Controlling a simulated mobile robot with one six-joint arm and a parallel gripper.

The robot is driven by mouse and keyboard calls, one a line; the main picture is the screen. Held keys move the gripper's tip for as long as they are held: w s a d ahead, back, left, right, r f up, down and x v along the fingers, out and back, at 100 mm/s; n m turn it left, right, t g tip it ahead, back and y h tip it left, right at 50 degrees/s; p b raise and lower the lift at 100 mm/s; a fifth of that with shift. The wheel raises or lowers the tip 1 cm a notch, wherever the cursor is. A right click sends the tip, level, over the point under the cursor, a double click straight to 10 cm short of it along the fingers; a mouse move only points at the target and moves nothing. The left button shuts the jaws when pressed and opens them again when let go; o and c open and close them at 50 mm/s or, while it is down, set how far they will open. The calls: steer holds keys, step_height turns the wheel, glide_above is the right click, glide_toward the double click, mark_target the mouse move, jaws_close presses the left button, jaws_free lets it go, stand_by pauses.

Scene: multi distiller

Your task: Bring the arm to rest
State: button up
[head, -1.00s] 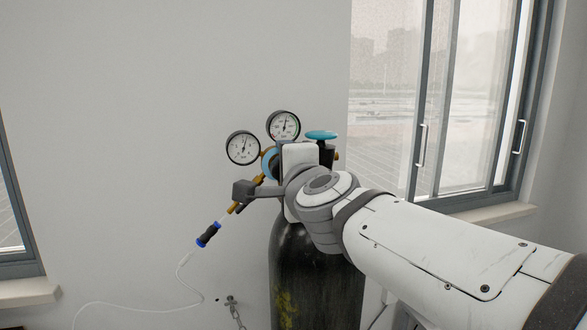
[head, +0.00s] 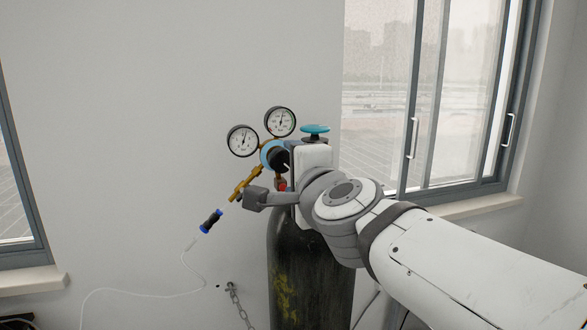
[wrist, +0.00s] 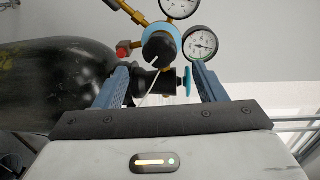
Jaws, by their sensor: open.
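My gripper (wrist: 162,82) is open, with its two blue fingers spread apart and nothing held between them. In the wrist view the black regulator knob (wrist: 158,45) lies beyond the fingertips, apart from them. In the head view my arm reaches in from the lower right, in front of the gas cylinder (head: 308,275), and the fingertips are mostly hidden. The knob (head: 279,158) shows just left of my gripper's white body. The regulator carries two round gauges (head: 243,140) and (head: 280,121). A turquoise handwheel (head: 314,129) tops the cylinder valve.
A brass outlet (head: 245,183) points down-left towards a black and blue hose connector (head: 211,221) with a thin clear tube. A chain (head: 237,300) hangs at the wall beside the cylinder. Windows (head: 430,100) stand right and far left. The wall left of the regulator is clear.

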steer(key=s+d+f+n+g, duration=0.2)
steer(key=f+n+g, duration=0.15)
steer(key=f, duration=0.35)
steer(key=s+d+f+n+g+h, duration=0.1)
steer(key=s+f+n+g, duration=0.1)
steer(key=f+n, duration=0.35)
steer(key=s+d+f+n+g, duration=0.2)
steer(key=f+g, duration=0.1)
steer(key=f, duration=0.6)
steer(key=s+d+f+n+g+h+p, duration=0.2)
steer(key=s+d+f+g, duration=0.3)
steer(key=s, duration=0.5)
steer(key=d+f+n+h, duration=0.1)
steer(key=d+f, duration=0.1)
steer(key=d, duration=0.1)
steer(key=shift+d+f+n+h, duration=0.25)
steer(key=shift+d+n+h, duration=0.05)
steer(key=shift+n+h, duration=0.1)
steer(key=shift+s+g, duration=0.1)
steer(key=shift+g, duration=0.15)
